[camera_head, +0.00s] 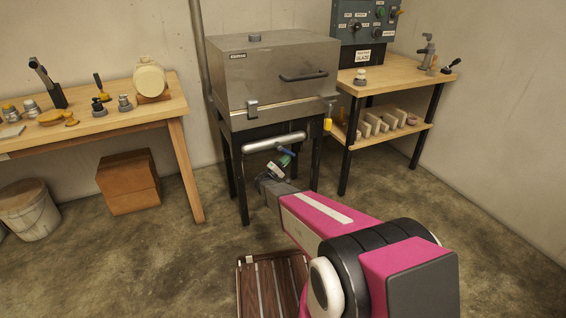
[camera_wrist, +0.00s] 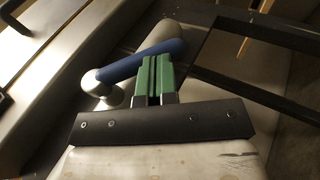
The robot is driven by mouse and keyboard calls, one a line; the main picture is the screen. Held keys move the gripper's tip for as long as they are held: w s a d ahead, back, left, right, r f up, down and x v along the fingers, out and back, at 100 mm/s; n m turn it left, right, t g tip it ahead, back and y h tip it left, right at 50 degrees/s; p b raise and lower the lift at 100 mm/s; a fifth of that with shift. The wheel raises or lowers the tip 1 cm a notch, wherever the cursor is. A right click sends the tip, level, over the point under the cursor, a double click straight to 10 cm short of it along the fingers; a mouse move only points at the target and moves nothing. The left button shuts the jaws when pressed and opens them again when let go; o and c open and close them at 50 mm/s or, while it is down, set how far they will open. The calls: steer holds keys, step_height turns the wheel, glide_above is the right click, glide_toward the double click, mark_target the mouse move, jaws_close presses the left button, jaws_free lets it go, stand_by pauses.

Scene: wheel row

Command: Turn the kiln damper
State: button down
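The kiln damper shows as a blue lever (camera_head: 287,152) on the pale pipe (camera_head: 262,145) under the front of the kiln (camera_head: 273,85). My gripper (camera_head: 277,166) is just below the lever in the head view. In the wrist view my gripper's green fingertips (camera_wrist: 155,65) are close together and overlap the lever's near side. I cannot tell whether they touch it. The lever is not seen between the fingers.
A wooden workbench (camera_head: 95,125) with tools stands left. A shelved table (camera_head: 400,75) with a control box (camera_head: 366,20) stands right. A yellow-handled tool (camera_head: 327,124) hangs at the kiln's right front. A slatted wooden piece (camera_head: 262,285) is at the bottom. The floor between is open.

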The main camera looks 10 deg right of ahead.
mark_target(291, 155)
steer(key=shift+s+r+x, duration=0.1)
steer(key=shift+s+x, duration=0.05)
steer(key=shift+x, duration=0.55)
steer(key=shift+s+r+x, duration=0.1)
steer(key=shift+s+x, duration=0.05)
steer(key=shift+x, duration=0.55)
steer(key=shift+s+r+x, duration=0.1)
steer(key=shift+s+x, duration=0.05)
steer(key=shift+x, duration=0.55)
steer(key=shift+w+d+r+n+t+h, duration=0.1)
steer(key=shift+d+r+n+t+h, duration=0.2)
steer(key=shift+r+t+h, duration=0.15)
steer(key=shift+f, duration=0.15)
